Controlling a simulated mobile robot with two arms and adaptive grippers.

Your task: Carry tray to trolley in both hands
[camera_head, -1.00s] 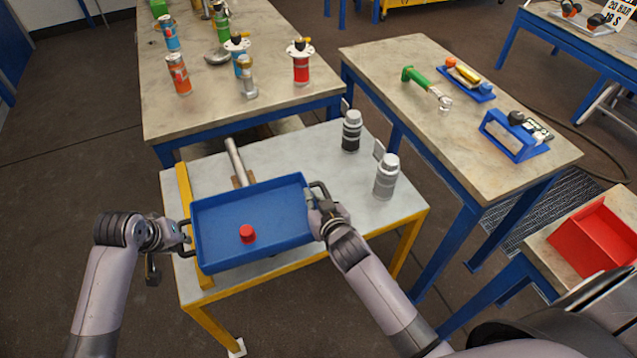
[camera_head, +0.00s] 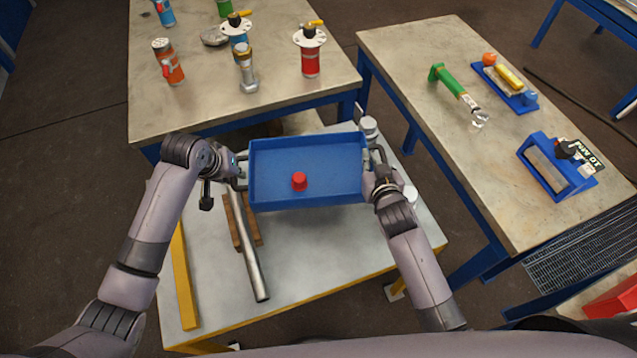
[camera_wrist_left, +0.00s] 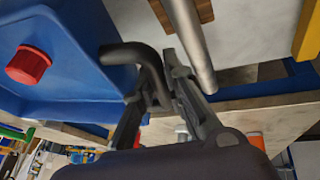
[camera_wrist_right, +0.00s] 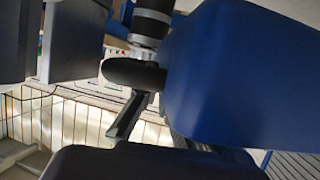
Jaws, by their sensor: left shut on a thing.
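The blue tray (camera_head: 310,192) is in the air above a grey-topped, yellow-framed table (camera_head: 330,265), near its far edge. A red round piece (camera_head: 299,182) stands inside the tray; it also shows in the left wrist view (camera_wrist_left: 29,65). My left gripper (camera_head: 236,172) is shut on the dark handle at the tray's left end. My right gripper (camera_head: 373,182) is at the right-end handle, with its fingers around it in the right wrist view (camera_wrist_right: 150,125); it appears shut on it. I cannot tell which piece of furniture is the trolley.
A silver bottle (camera_head: 369,128) stands just beyond the tray's right end. A workbench (camera_head: 200,112) with flanged vessels is ahead, and another bench (camera_head: 490,165) with tools is at right.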

